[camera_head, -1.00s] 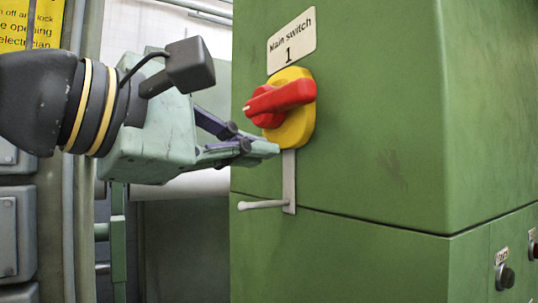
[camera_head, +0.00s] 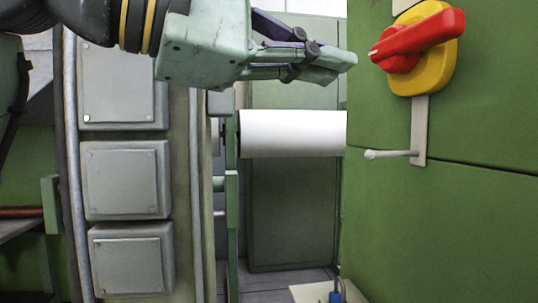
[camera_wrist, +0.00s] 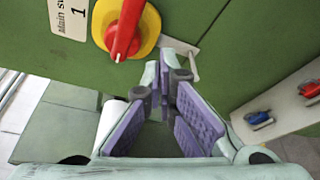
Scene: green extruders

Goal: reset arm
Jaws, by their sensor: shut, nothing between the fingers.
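My gripper (camera_head: 350,62) is shut and empty, with its fingers pointing right toward the green cabinet. In the head view its tips appear just left of the red switch handle (camera_head: 418,38), with a small gap in the picture. The handle sits on a yellow round plate (camera_head: 437,78) on the cabinet (camera_head: 450,220) and is tilted, its right end higher. In the wrist view the purple-padded fingers of my gripper (camera_wrist: 168,62) point at the cabinet face, below and right of the red handle (camera_wrist: 123,32). Contact with the cabinet cannot be told.
A grey bracket with a white peg (camera_head: 390,154) sticks out below the switch. Grey panel boxes (camera_head: 125,180) line the left. A white roll (camera_head: 292,134) hangs behind. In the wrist view a pale board with blue and red parts (camera_wrist: 259,118) lies at right.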

